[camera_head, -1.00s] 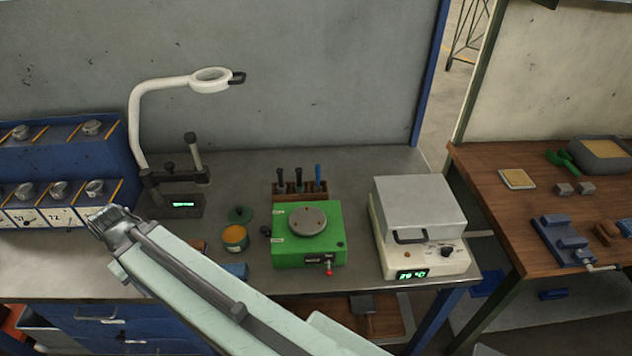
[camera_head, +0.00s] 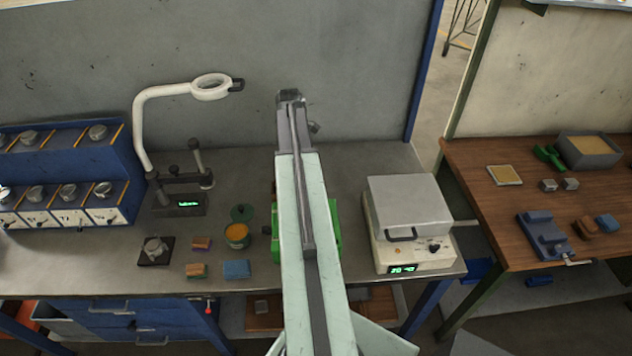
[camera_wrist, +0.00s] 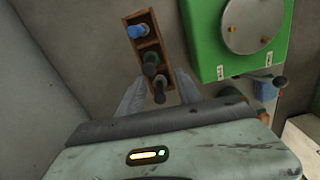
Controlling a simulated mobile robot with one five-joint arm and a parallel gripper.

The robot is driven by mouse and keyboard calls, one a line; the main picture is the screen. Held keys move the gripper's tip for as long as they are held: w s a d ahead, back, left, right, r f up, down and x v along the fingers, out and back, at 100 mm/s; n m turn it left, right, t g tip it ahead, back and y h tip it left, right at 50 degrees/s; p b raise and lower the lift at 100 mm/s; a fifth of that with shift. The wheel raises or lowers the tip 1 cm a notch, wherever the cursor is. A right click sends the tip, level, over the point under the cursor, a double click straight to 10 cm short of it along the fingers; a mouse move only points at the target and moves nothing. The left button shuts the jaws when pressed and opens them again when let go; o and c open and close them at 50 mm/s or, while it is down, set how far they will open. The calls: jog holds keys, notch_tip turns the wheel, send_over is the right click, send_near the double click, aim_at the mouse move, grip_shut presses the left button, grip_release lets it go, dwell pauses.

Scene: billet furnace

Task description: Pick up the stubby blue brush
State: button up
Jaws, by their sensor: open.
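A wooden rack (camera_wrist: 143,47) shows in the wrist view with three upright tools in a row. The blue-handled one (camera_wrist: 136,31), which looks like the blue brush, stands at the far end. A dark grey-green handle (camera_wrist: 150,62) is in the middle and a black one (camera_wrist: 159,88) at the near end. My gripper (camera_wrist: 158,80) is open and empty, its fingers on either side of the near end of the rack, short of the blue handle. In the head view my gripper (camera_head: 291,98) is raised before the back wall, and my arm hides the rack.
The green machine (camera_wrist: 238,38) with a round plate stands beside the rack.

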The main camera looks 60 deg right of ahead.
jog(key=shift+n, duration=0.5)
jog(key=s+d+f+b, duration=0.1)
jog(key=s+d, duration=0.1)
jog(key=s+d+f+b, duration=0.1)
jog(key=d, duration=0.1)
jog(key=s+d+f+b, duration=0.1)
jog(key=s, duration=0.1)
jog(key=shift+s+d, duration=0.3)
jog(key=shift+d, duration=0.1)
jog(key=f+b, duration=0.3)
jog(key=w+f+b, duration=0.1)
jog(key=f+b, duration=0.1)
jog(key=shift+r, duration=0.15)
grip_shut()
